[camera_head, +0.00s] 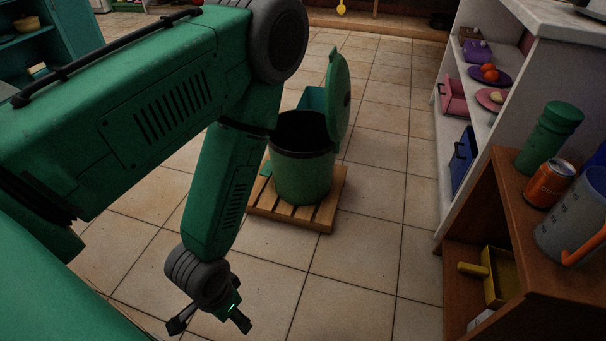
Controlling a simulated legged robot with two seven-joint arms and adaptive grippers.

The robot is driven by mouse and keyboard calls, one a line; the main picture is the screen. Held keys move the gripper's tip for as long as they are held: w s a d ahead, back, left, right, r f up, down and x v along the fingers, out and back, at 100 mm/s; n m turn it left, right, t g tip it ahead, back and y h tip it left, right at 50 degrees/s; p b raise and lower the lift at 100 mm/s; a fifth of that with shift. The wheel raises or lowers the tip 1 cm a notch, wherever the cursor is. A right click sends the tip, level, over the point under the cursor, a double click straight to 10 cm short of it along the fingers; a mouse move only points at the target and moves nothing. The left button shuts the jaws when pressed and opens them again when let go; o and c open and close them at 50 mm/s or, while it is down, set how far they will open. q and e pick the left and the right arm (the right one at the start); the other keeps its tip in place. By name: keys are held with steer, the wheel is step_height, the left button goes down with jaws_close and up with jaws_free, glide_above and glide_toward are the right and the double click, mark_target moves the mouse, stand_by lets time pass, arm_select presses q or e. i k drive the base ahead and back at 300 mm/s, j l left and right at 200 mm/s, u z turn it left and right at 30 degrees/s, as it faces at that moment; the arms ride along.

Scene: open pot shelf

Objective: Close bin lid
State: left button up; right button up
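A round green bin (303,172) stands on a slatted wooden pallet in the middle of the view. Its green lid (338,97) is open and stands upright on the bin's right side, so the dark inside shows. My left gripper (209,323) hangs low over the tiled floor, in front of the bin and to its left, apart from it. Its two fingers are spread with nothing between them. My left arm hides part of the bin's left side. My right gripper is not in view.
The wooden pallet (322,213) sticks out around the bin's base. At right are a white shelf (458,117) with plates and boxes, and a brown wooden shelf (513,222) holding a can, green bottle and grey jug. Tiled floor between bin and shelves is clear.

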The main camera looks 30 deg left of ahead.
mark_target(338, 82)
steer(key=i+j+z, duration=0.25)
steer(key=i, duration=0.25)
steer(key=i+j+z, duration=0.1)
steer(key=j, duration=0.3)
steer(key=i+j+z, duration=0.15)
steer(key=j, duration=0.2)
steer(key=i+j+z, duration=0.1)
steer(key=j, duration=0.3)
